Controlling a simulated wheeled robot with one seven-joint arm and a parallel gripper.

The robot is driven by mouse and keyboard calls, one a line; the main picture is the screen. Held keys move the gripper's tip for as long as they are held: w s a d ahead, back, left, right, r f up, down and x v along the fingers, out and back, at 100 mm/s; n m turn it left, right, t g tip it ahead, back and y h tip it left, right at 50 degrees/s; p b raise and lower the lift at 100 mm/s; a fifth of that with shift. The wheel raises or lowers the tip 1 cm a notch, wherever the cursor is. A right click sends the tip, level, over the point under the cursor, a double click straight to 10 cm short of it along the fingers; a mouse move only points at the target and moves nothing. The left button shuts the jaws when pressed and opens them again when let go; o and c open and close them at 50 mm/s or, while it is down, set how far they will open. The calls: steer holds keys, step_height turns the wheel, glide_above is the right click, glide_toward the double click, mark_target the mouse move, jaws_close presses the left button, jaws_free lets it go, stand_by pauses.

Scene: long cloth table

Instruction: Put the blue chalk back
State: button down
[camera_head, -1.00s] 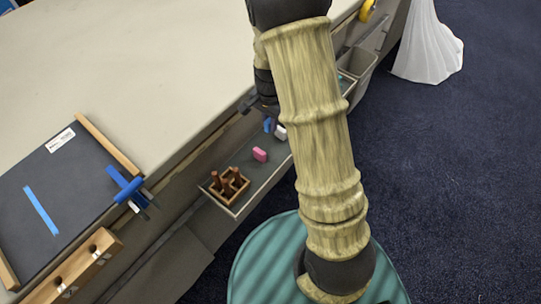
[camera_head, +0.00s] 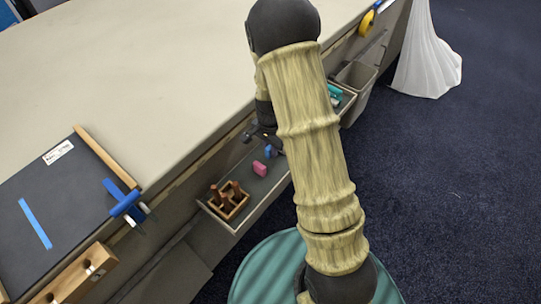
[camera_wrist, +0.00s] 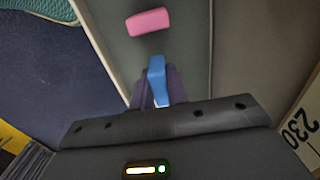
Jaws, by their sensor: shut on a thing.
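The blue chalk (camera_wrist: 157,80) is between the two dark fingers of my gripper (camera_wrist: 156,92) in the wrist view, its end showing past the fingertips. In the head view the blue chalk (camera_head: 268,152) shows just below my gripper (camera_head: 266,140), over the long grey tray (camera_head: 245,212) along the table's side. I cannot tell whether the chalk touches the tray floor. A pink block (camera_head: 260,168) lies in the tray close beside it and also shows ahead of the fingertips in the wrist view (camera_wrist: 148,21). My arm hides part of the tray.
A wooden divided box with brown pegs (camera_head: 229,199) stands at the tray's near end. A dark board with a blue strip (camera_head: 35,224) lies on the table (camera_head: 150,80), with a blue clamp (camera_head: 125,203) at its edge. A grey bin (camera_head: 357,76) hangs farther along.

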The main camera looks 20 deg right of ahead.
steer(key=shift+f+b, duration=0.3)
steer(key=shift+f, duration=1.5)
steer(key=shift+f, duration=0.15)
steer(key=c, duration=1.4)
jaws_free()
steer(key=shift+o, duration=0.2)
step_height(320, 180, up, 12)
steer(key=shift+r+p, duration=0.15)
steer(key=shift+p, duration=0.8)
